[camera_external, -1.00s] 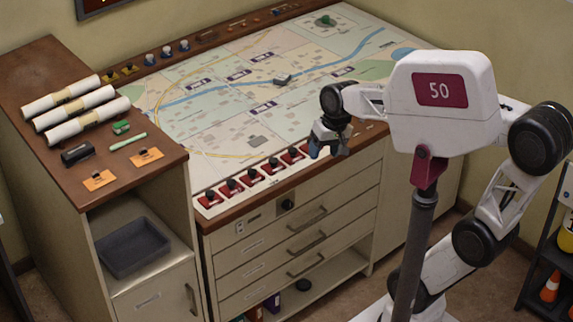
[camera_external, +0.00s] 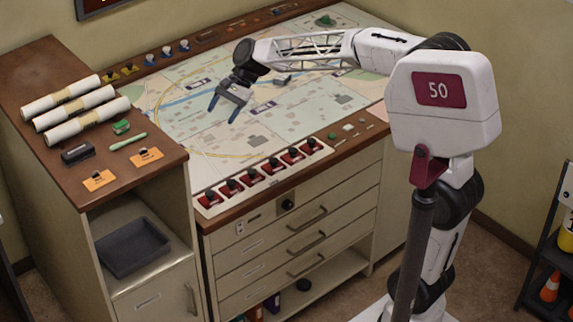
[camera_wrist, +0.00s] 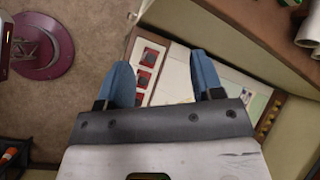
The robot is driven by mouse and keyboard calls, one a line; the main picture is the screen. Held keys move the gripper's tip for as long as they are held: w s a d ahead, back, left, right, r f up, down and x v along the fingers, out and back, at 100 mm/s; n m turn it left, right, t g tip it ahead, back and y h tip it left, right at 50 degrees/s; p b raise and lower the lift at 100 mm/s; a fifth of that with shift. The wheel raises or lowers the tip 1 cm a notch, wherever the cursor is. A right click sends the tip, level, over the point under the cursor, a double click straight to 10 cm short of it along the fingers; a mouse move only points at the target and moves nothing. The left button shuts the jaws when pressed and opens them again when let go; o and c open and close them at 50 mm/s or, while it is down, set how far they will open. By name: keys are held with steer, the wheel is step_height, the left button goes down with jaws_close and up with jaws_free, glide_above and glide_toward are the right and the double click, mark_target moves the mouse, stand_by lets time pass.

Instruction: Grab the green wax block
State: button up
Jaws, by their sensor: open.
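My gripper (camera_external: 223,112) is open and empty above the left part of the map, its two blue fingers pointing down. In the wrist view, my gripper (camera_wrist: 161,72) shows both fingers apart with nothing between them. A small green block (camera_external: 121,127) lies on the brown top of the left cabinet, beside the paper rolls. A smaller green piece (camera_external: 332,136) lies on the front ledge of the console. I cannot tell for sure which is the wax block. My gripper is apart from both.
Paper rolls (camera_external: 75,106), a black box (camera_external: 77,153), a light green stick (camera_external: 128,141) and orange tags (camera_external: 98,180) share the cabinet top (camera_external: 40,80). Red switches (camera_external: 250,178) line the map's front edge. A grey tray (camera_external: 133,246) sits in the cabinet's lower opening.

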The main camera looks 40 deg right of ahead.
mark_target(121, 123)
steer(key=w+a+m+y, duration=0.2)
steer(key=w+a, duration=0.3)
steer(key=w, duration=0.2)
steer(key=w+a+f+m+y, duration=0.1)
steer(key=w+a+m+y, duration=0.1)
steer(key=w+a, duration=0.3)
steer(key=w+a+f+m+g+y, duration=0.1)
steer(key=w+a, duration=0.4)
steer(key=w, duration=0.5)
steer(key=shift+w+a+m+y, duration=0.2)
steer(key=shift+a+m+y, duration=0.2)
steer(key=shift+m, duration=0.4)
steer(key=shift+a, duration=0.1)
steer(key=shift+x, duration=1.2)
steer(key=shift+a+f, duration=0.1)
steer(key=shift+x, duration=2.5)
steer(key=shift+c, duration=0.4)
